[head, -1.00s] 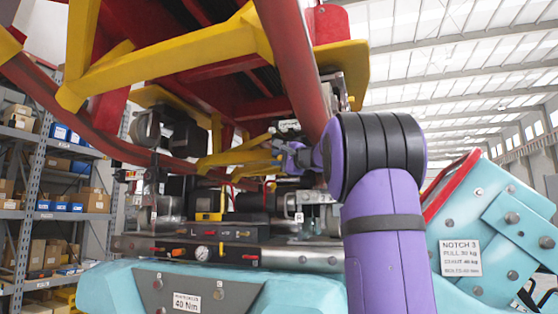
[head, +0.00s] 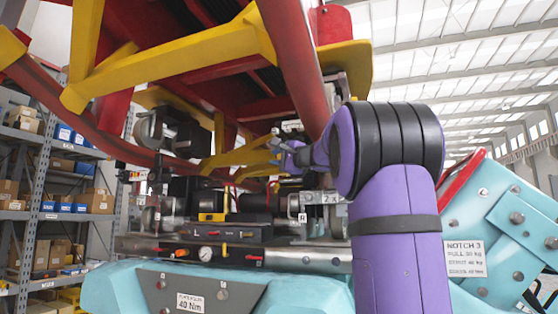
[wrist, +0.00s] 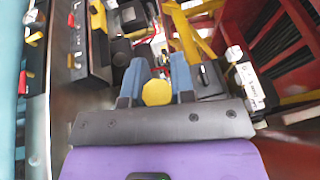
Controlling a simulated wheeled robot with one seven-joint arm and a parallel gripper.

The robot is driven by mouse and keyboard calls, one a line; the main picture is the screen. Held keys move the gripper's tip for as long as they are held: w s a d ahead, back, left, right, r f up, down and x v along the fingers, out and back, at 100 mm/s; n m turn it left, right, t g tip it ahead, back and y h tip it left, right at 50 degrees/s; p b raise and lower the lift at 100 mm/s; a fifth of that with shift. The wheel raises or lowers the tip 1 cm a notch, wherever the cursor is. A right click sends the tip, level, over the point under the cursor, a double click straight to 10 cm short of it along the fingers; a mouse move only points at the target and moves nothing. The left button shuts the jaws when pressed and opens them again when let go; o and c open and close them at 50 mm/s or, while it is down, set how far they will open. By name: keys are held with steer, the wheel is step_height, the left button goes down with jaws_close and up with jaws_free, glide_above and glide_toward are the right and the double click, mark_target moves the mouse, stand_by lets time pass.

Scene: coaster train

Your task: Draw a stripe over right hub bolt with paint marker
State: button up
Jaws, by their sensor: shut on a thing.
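My gripper (wrist: 158,70) is shut, its blue fingers around a thing whose round yellow end (wrist: 157,93) faces the wrist camera; this looks like the paint marker. Its tip is hidden beyond the fingers. In the head view my gripper (head: 282,148) is small, below the red and yellow train frame (head: 190,70), and what it holds cannot be made out there. I cannot pick out the right hub bolt for sure. A small plate marked R (head: 302,218) stands on the metal bench, below and right of the gripper.
A dark tool panel (head: 225,250) with a gauge and red handles lies on the bench. In the wrist view, a white-tagged part (wrist: 250,86) and the red frame (wrist: 285,45) are close on the right. A red rail (head: 292,60) hangs in front of the machinery.

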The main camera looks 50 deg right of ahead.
steer(key=shift+s+a, duration=0.25)
steer(key=shift+a, duration=0.3)
steer(key=shift+s+a, duration=0.2)
steer(key=shift+a, duration=0.35)
